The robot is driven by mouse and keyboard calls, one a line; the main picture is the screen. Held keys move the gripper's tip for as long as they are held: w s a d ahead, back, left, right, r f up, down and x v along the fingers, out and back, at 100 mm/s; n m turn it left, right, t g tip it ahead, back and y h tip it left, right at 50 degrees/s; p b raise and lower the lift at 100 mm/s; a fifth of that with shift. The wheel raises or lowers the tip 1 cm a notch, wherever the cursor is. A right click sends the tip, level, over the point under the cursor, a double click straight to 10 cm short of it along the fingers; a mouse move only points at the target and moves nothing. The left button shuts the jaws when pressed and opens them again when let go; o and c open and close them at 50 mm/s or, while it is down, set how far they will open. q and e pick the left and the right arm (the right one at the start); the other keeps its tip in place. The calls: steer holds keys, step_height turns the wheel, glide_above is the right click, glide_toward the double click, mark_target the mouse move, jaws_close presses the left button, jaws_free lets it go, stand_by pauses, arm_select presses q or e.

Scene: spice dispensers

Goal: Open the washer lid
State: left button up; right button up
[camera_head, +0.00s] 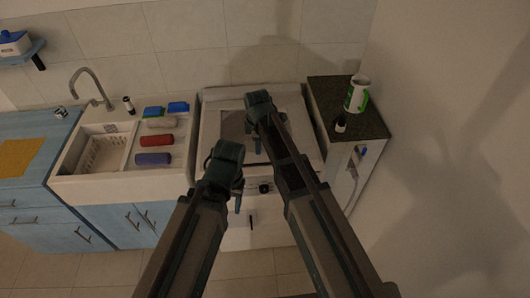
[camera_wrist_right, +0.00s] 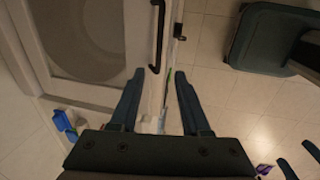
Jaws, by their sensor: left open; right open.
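The washer (camera_head: 210,105) is the white machine in the middle of the head view, with its lid (camera_head: 232,122) lying flat on top and looking closed. In the right wrist view the lid (camera_wrist_right: 25,45) has a white frame, a round greyish window and a black bar handle (camera_wrist_right: 157,38) near its edge. My right gripper (camera_head: 256,132) is above the lid; in its wrist view its open fingers (camera_wrist_right: 160,76) are empty, with the handle just beyond the tips. My left gripper (camera_head: 236,192) is open, near the washer's front edge. My arms hide part of the lid.
A wall closes the right side.

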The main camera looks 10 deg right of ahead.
mark_target(258, 164)
steer(key=shift+w+f, duration=0.1)
steer(key=w+f+b, duration=0.1)
steer(key=f+b, duration=0.8)
steer(key=w+f+b, duration=0.1)
steer(key=f+b, duration=0.3)
steer(key=b, duration=0.1)
steer(key=shift+w+f, duration=0.2)
steer(key=shift+w, duration=0.1)
steer(key=shift+r, duration=0.1)
steer(key=shift+c, duration=0.2)
jaws_close()
stand_by(0.9)
